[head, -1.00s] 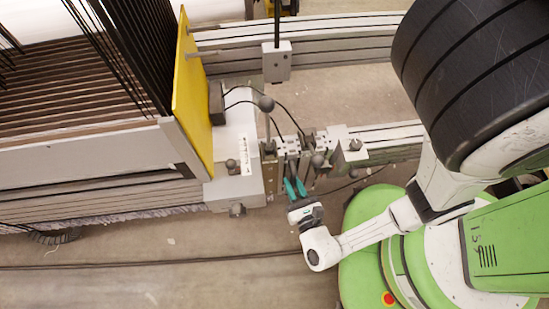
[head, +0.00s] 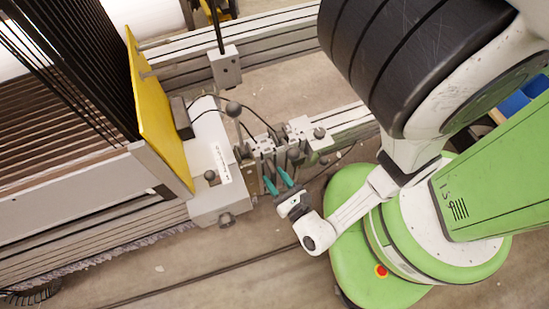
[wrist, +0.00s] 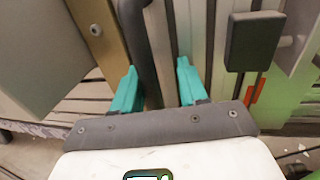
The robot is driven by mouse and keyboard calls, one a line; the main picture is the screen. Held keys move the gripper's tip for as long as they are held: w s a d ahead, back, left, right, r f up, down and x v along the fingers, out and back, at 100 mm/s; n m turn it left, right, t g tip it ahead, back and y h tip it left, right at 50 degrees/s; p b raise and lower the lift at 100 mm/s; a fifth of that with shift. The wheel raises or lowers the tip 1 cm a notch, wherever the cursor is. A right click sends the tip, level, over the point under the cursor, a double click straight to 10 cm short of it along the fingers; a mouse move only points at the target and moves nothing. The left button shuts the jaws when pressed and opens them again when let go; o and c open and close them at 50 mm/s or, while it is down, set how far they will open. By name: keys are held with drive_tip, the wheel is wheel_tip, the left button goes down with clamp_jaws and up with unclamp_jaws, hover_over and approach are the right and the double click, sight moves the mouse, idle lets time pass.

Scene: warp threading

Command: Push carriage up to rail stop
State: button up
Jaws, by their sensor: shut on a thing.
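The carriage (head: 268,146) is a compact grey metal assembly with dark knobs and black cables, on the aluminium rail (head: 347,119). To its left stands a large grey block (head: 210,160) with a white label; to its right sits a pale block with a knob (head: 308,134). I cannot tell for sure which block is the rail stop. My gripper (head: 278,181) reaches the carriage's front side. In the wrist view its teal fingers (wrist: 156,88) stand on both sides of a dark upright handle (wrist: 137,40), shut on it. The fingertip contact is partly hidden.
A yellow plate (head: 158,112) and a frame with black warp bars (head: 75,75) stand at the left. A grey block on a black rod (head: 225,67) hangs behind the carriage. A dark cable (head: 205,277) crosses the floor. The floor in front is otherwise mostly clear.

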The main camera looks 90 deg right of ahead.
drive_tip(key=shift+o, duration=0.5)
drive_tip(key=shift+s+d, duration=0.2)
drive_tip(key=shift+a+r, duration=0.1)
drive_tip(key=shift+a, duration=0.2)
drive_tip(key=v, duration=1)
drive_tip(key=shift+a, duration=0.3)
drive_tip(key=shift+s, duration=0.1)
